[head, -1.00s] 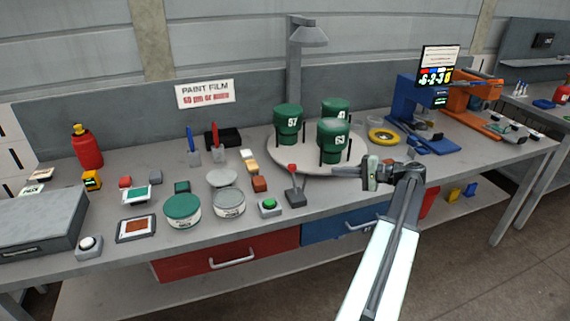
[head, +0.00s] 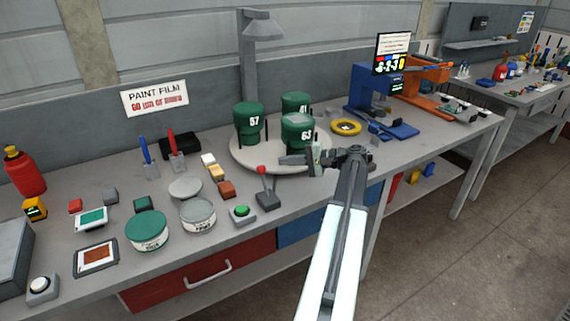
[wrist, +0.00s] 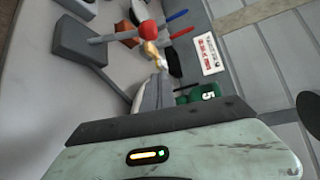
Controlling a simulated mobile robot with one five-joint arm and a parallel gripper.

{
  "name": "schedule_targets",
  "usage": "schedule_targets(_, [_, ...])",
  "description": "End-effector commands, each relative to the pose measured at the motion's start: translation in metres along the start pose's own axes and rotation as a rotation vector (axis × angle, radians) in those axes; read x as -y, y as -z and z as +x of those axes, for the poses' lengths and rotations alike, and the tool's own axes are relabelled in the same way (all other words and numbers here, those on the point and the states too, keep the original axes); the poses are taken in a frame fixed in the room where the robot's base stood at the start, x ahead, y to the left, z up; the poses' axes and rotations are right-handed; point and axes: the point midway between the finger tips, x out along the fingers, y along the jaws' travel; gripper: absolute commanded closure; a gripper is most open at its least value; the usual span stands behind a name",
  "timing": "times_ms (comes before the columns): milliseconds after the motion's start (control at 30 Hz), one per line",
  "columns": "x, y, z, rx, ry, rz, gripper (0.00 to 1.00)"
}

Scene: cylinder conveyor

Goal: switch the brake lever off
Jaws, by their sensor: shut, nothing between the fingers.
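The brake lever (head: 264,184) stands near the front edge of the bench, a thin stick with a red knob on a dark grey base. It is nearly upright, tipped slightly left in the head view. In the wrist view its red knob (wrist: 148,29) and grey base (wrist: 78,42) show at upper left. My gripper (head: 283,159) is shut and empty. Its fingers point left in the head view, just right of and slightly above the red knob. A small gap shows there; I cannot tell the depth between them. In the wrist view my fingers (wrist: 157,88) are seen end-on below the knob.
A round turntable (head: 238,158) with green numbered canisters stands close behind my gripper. A green button box (head: 241,214) sits left of the lever, with tins (head: 198,216) and small blocks (head: 227,189) beyond. The floor at right is clear.

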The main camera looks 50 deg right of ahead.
Motion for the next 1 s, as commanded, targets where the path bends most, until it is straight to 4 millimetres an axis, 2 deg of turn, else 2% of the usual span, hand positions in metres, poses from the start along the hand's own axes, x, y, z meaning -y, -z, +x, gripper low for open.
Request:
schedule_targets(33, [-0.003,-0.001,0.014,0.005,-0.001,-0.001,1.00])
schedule_targets(300, [-0.003,-0.001,0.072,0.005,-0.001,0.000,1.00])
schedule_targets(400, [0.002,-0.022,0.062,0.001,0.000,0.001,1.00])
schedule_targets(533, [0.001,-0.035,0.058,0.003,-0.001,0.000,1.00])
schedule_targets(1000, [0.000,-0.040,0.057,0.005,0.000,-0.001,1.00])
